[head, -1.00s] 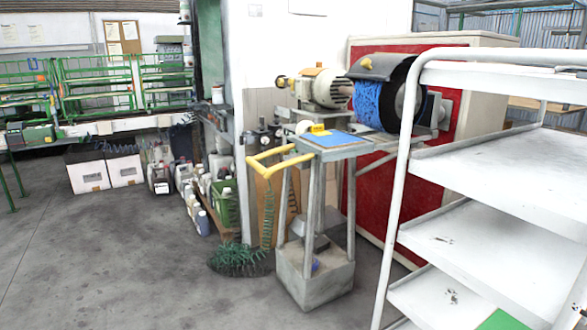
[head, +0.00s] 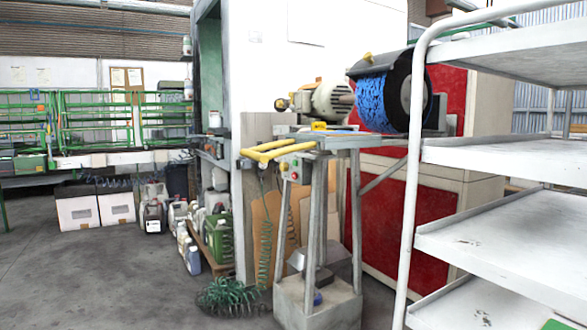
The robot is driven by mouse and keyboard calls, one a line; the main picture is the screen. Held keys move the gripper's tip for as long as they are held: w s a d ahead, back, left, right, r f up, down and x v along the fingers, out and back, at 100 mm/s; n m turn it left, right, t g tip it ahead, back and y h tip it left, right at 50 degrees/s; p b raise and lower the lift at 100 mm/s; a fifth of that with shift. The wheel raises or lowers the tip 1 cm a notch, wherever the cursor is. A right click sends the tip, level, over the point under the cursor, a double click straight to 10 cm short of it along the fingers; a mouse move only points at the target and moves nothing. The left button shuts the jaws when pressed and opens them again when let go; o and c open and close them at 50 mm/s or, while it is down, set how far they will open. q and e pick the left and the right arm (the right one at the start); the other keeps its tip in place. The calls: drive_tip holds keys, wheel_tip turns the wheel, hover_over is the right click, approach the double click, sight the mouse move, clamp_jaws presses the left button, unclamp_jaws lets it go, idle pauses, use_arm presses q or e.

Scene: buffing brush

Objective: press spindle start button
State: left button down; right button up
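The buffing machine stands at centre right, with a blue buffing brush (head: 372,101) under a dark hood and a motor (head: 330,99) to its left. A small grey control box (head: 296,169) with small coloured buttons is fixed below the front edge of the machine's stand, just under the yellow handle (head: 277,151). The buttons are too small for me to tell which one starts the spindle. Neither of my grippers shows in the head view.
A white shelf rack (head: 505,165) stands close on the right. The machine's stand (head: 318,300) has a grey base block on the floor. A green coiled hose (head: 228,297) lies left of it, near several bottles. The floor (head: 110,280) at left is clear.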

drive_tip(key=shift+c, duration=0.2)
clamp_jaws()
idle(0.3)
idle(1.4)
